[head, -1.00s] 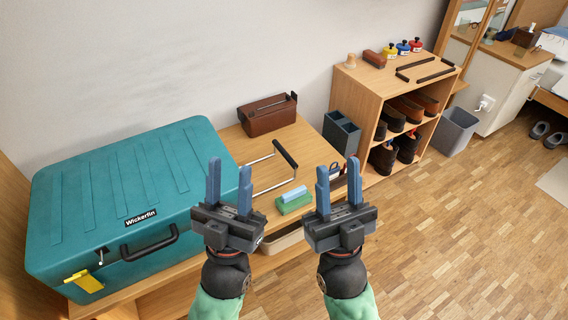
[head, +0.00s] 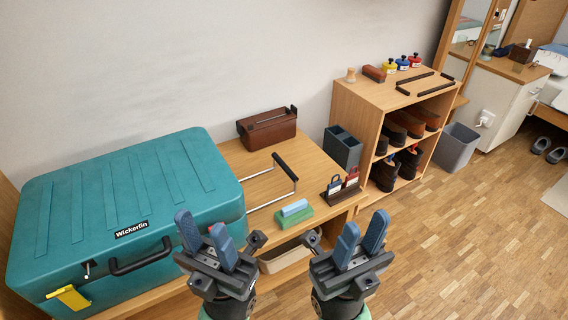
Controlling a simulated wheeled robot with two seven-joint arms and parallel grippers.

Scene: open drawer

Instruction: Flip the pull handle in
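A teal suitcase (head: 125,205) lies flat on the wooden bench at the left. Its pull handle (head: 285,167) is drawn out of the right side: two metal rods with a black grip bar, extended over the bench top. A black carry handle (head: 141,257) is on the suitcase's front side. My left gripper (head: 200,220) is open and empty in front of the suitcase's front right corner. My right gripper (head: 365,219) is open and empty in front of the bench's right end. Both grippers are apart from the pull handle.
On the bench (head: 232,158) are a brown box (head: 267,128), a green block with a blue block on top (head: 294,213), and a small rack with padlocks (head: 340,186). A shoe shelf (head: 358,108) and a grey bin (head: 457,148) stand right. Floor is clear at front right.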

